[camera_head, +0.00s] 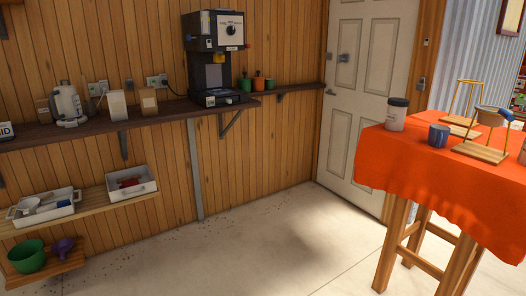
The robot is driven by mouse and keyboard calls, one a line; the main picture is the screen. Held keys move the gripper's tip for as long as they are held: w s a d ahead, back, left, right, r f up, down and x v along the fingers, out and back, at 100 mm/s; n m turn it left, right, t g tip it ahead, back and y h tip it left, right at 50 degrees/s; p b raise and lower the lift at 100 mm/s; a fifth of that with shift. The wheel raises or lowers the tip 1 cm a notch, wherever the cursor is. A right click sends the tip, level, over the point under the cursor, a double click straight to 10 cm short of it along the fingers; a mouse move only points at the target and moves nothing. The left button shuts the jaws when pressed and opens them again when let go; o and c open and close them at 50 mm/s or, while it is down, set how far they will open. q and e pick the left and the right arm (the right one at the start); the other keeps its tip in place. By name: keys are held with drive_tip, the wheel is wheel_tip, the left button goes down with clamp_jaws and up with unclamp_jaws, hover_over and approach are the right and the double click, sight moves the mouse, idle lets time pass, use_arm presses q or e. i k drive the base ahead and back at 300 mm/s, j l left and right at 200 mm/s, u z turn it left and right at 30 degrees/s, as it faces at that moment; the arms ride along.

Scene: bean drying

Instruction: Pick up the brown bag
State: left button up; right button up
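A small brown bag (148,101) stands upright on the dark wall shelf (168,113). A white bag or carton (116,105) stands just left of it, and the black coffee machine (214,60) is to its right. Neither of my grippers shows in the head view, so I cannot see whether they are open or shut.
A white kettle or grinder (68,104) stands farther left. Lower shelves hold white trays (133,190), a green bowl (27,257) and a purple funnel (63,246). A table with an orange cloth (430,180) is at right. The floor (290,240) between is clear.

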sight(147, 94)
drive_tip(key=i+u, duration=0.1)
drive_tip(key=i, duration=0.8)
drive_tip(key=i+l+u, duration=0.1)
drive_tip(key=i, duration=0.8)
drive_tip(key=i+u, duration=0.3)
drive_tip(key=i, duration=0.15)
drive_tip(key=i+l+u, duration=0.15)
drive_tip(key=i+u, duration=0.15)
drive_tip(key=i, duration=0.15)
drive_tip(key=i+l+u, duration=0.25)
drive_tip(key=i, duration=0.2)
drive_tip(key=i+l+u, duration=0.3)
drive_tip(key=i, duration=0.1)
